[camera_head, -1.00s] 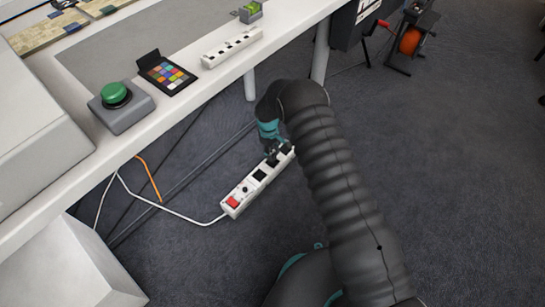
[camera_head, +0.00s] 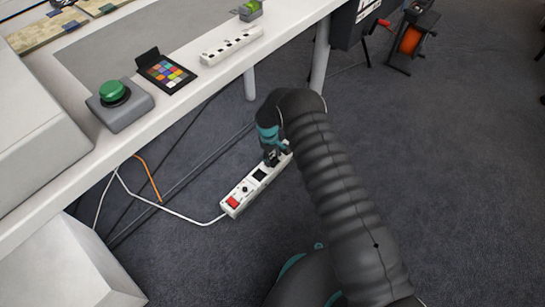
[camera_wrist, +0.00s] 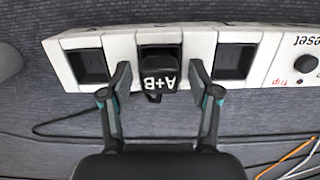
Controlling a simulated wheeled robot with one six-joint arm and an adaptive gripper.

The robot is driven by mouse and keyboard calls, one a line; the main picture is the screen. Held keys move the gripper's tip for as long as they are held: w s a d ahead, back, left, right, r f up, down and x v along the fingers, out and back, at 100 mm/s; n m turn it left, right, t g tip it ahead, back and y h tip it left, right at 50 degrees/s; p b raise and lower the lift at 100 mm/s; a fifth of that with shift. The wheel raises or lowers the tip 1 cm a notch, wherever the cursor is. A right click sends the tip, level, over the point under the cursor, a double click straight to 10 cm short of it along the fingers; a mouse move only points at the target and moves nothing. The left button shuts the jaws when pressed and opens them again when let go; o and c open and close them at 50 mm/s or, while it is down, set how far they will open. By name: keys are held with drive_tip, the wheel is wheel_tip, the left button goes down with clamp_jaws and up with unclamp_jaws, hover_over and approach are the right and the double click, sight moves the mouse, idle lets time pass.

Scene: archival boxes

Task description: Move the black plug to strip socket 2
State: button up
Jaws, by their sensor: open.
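A white power strip (camera_head: 238,198) lies on the floor with a red switch near its cable end. In the wrist view, the black plug (camera_wrist: 160,70), marked "A+B" upside down, sits in the strip's middle visible socket. An empty socket (camera_wrist: 235,61) lies to its right, toward the reset button, and another empty one (camera_wrist: 89,66) to its left. My gripper (camera_wrist: 160,82) is open, with one finger on each side of the plug and gaps between. In the head view my gripper (camera_head: 271,158) is down over the strip and hides the plug.
A white table (camera_head: 125,155) edge runs above and left of the strip. On it are a green button (camera_head: 114,92), a colour chart (camera_head: 167,73) and another white strip (camera_head: 231,45). White (camera_head: 165,209) and orange (camera_head: 149,178) cables cross the floor.

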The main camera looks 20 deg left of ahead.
wheel_tip(320, 180, up, 12)
drive_tip(key=a, duration=0.1)
drive_tip(key=shift+w+a+p, duration=0.2)
drive_tip(key=shift+w+p, duration=0.05)
drive_tip(key=shift+p, duration=0.1)
drive_tip(key=shift+r, duration=0.1)
idle(0.5)
